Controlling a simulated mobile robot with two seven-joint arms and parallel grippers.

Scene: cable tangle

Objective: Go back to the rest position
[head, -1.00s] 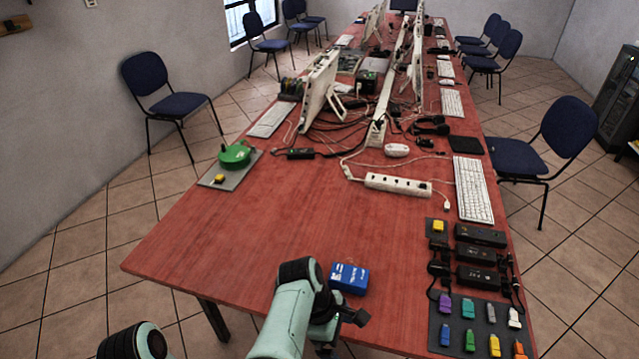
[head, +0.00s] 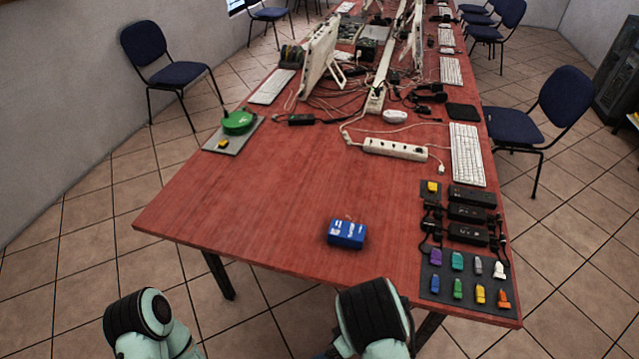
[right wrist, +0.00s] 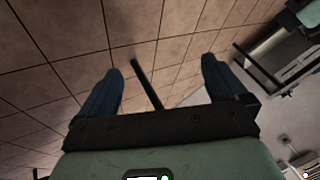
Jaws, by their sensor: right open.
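My right gripper (right wrist: 162,66) shows in the right wrist view with its two dark blue fingers spread apart. Nothing is between them; tiled floor lies beyond. In the head view my two arms stand at the bottom edge, in front of the table (head: 260,190), and neither gripper can be made out there. My left gripper is out of view. A small blue box (head: 346,233) sits on the red table near its front edge, apart from my arms.
A grey mat (head: 437,284) with several coloured plugs lies at the front right. A power strip (head: 395,149) and a white keyboard (head: 467,155) lie behind it. A green round object (head: 238,122) sits at the left edge. The table's front left is bare.

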